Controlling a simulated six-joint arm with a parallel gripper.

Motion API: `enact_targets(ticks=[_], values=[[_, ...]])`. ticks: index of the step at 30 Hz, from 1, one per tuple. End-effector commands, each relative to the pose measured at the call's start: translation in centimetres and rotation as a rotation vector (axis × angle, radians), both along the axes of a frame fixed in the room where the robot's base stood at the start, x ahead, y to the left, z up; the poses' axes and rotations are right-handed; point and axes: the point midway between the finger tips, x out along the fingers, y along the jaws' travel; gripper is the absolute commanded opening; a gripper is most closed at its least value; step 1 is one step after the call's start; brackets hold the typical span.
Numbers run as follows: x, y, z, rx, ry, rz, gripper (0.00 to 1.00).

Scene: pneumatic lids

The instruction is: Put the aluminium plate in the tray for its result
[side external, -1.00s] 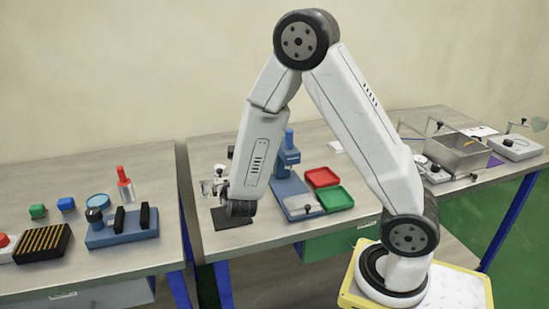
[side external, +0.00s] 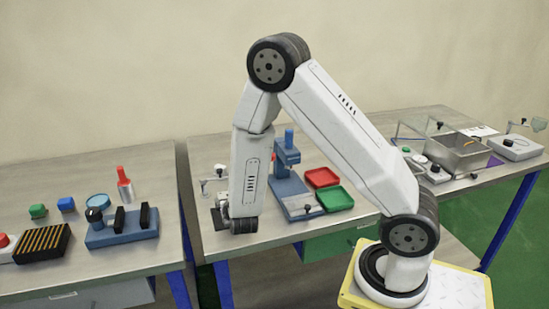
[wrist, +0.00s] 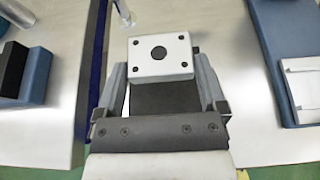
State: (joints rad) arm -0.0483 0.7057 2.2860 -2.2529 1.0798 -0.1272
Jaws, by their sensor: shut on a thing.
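The aluminium plate (wrist: 160,57) shows in the wrist view as a pale block with a dark round middle and a small dark spot at each corner. My gripper (wrist: 160,75) is shut on it, with a finger at either side. A dark surface shows between the fingers below the plate. In the side view my gripper (side external: 236,222) is low over the middle table, at a dark mat (side external: 218,218) that it partly covers; I cannot make out the plate there. A red tray (side external: 322,177) and a green tray (side external: 335,199) lie to the right of my gripper.
A blue stand (side external: 286,165) with a pale plate on its base is between my gripper and the trays. A small metal fixture (side external: 208,184) is just behind my gripper. A blue fixture (side external: 120,236) stands on the left table; a metal bin (side external: 459,153) stands far right.

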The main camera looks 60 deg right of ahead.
Motion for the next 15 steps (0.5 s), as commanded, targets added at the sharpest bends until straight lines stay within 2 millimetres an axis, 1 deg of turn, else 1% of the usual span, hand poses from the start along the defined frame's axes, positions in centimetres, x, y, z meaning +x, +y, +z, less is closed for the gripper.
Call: enact_targets(ticks=[2, 6, 15], values=[[0.0, 0.0, -0.7, 0.0, 0.001, 0.001, 0.26], [0.1, 0.0, -1.3, 0.0, -0.001, 0.001, 0.26], [0.0, 0.0, -1.6, 0.0, -0.002, 0.001, 0.26]])
